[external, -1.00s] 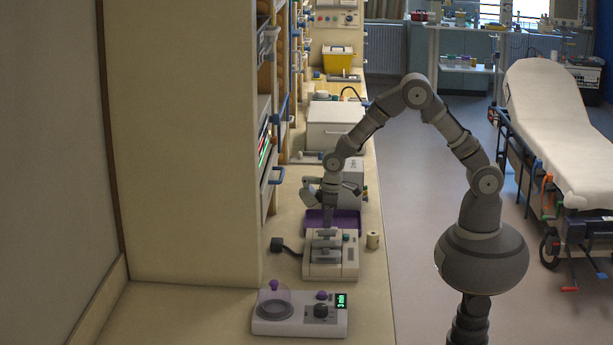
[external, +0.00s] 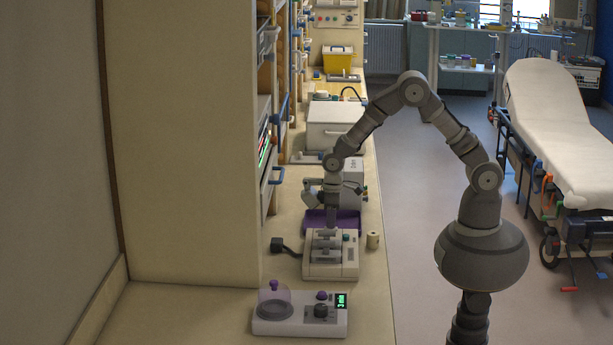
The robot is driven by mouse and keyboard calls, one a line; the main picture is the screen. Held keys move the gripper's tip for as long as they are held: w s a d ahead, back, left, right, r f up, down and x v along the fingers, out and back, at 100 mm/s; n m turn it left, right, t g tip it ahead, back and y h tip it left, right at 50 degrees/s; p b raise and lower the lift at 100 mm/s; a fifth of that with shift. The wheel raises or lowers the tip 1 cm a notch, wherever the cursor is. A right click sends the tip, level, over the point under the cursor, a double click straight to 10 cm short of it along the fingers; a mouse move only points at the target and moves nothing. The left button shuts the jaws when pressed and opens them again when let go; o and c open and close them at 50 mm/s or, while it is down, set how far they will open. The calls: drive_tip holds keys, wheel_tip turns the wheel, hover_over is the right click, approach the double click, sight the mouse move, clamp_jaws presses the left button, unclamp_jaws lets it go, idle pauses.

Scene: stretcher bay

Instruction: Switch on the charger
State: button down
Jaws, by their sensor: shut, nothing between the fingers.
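My gripper (external: 331,227) points down at the back edge of the charger's top, left of the green part. Its fingers are together and hold nothing visible. I cannot tell whether the fingertips touch the charger. The state of any switch is too small to read.
In front is a white device (external: 285,327) with a clear dome, knobs and a green display. The shelf unit (external: 190,150) bounds the counter on the left.

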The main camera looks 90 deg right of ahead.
drive_tip(key=shift+s+f, duration=0.4)
wheel_tip(320, 180, up, 15)
drive_tip(key=p, duration=0.5)
drive_tip(key=shift+w, duration=0.25)
drive_tip(key=shift+f, duration=0.1)
